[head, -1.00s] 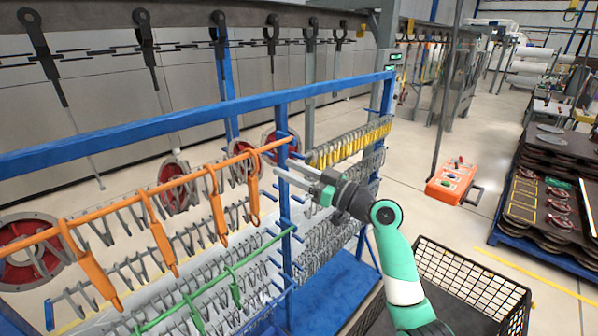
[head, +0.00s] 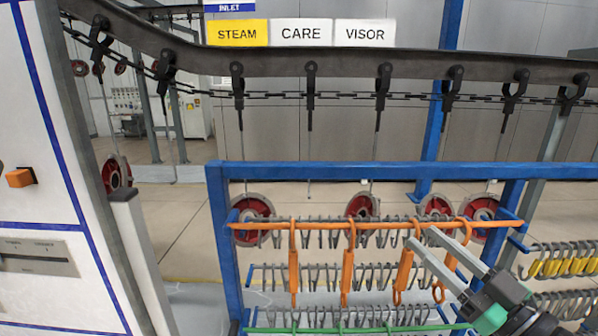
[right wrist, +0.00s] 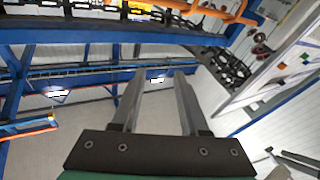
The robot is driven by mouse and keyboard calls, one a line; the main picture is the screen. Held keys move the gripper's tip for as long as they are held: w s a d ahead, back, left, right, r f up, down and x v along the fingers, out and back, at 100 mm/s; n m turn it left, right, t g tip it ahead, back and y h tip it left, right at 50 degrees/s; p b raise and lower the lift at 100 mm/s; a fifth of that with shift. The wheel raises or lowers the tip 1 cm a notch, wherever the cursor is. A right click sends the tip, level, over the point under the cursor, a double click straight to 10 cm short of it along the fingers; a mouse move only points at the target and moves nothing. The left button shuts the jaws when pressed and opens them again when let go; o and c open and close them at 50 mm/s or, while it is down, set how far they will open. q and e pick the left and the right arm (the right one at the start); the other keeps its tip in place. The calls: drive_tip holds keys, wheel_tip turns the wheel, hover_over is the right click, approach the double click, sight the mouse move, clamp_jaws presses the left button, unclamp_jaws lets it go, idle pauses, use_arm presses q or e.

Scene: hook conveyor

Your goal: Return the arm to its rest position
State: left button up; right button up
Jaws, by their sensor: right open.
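My right gripper (head: 432,250) is at the lower right of the head view, in front of the right part of the orange rail (head: 325,225) and its orange hooks (head: 348,265). In the right wrist view its two fingers (right wrist: 158,85) stand apart with nothing between them. Whether the gripper touches the rack cannot be told. My left gripper is not in view.
A blue rack frame (head: 380,172) holds the rail and rows of grey hooks. Yellow hooks (head: 560,262) hang at the right. An overhead conveyor (head: 400,68) carries black hangers. A white cabinet (head: 50,170) stands at the left. Red discs (head: 250,215) hang behind the rack.

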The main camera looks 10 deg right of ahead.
drive_tip(key=s+a+r+n+t+y, duration=0.2)
drive_tip(key=s+a+r+t, duration=0.1)
drive_tip(key=s+a+r, duration=0.8)
drive_tip(key=s+d+r+m+t+h, duration=0.3)
drive_tip(key=s+r+m+t+h, duration=0.2)
drive_tip(key=r+m+h, duration=0.15)
wheel_tip(320, 180, up, 21)
drive_tip(key=d+m+h+p, duration=0.1)
drive_tip(key=p, duration=1.9)
drive_tip(key=shift+s+d, duration=0.1)
